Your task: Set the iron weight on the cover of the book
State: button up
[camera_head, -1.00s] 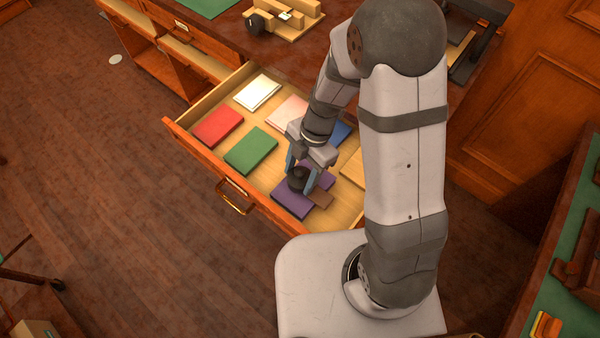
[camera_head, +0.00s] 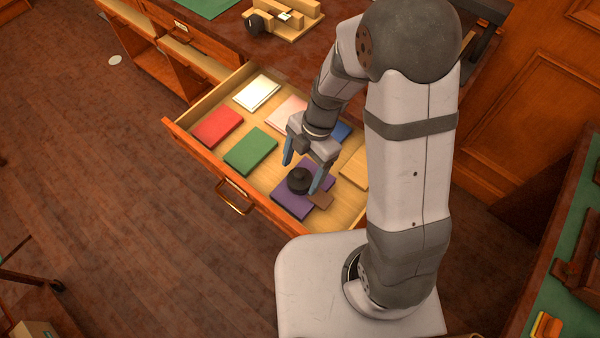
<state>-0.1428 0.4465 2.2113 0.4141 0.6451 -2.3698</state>
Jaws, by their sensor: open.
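The iron weight (camera_head: 299,181) is a round black piece with a knob on top. It rests on the purple book (camera_head: 290,203), which lies flat in the open drawer. My gripper (camera_head: 303,174) is open just above and behind the weight, its blue fingers spread to either side. The fingers appear clear of the weight. Part of the purple book is hidden by the weight and the right finger.
The drawer (camera_head: 182,143) also holds a red book (camera_head: 217,126), a green book (camera_head: 250,151), a white one (camera_head: 257,93), a pink one (camera_head: 287,112) and a blue one (camera_head: 341,131).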

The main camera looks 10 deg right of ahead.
jog(key=shift+v, duration=2.7)
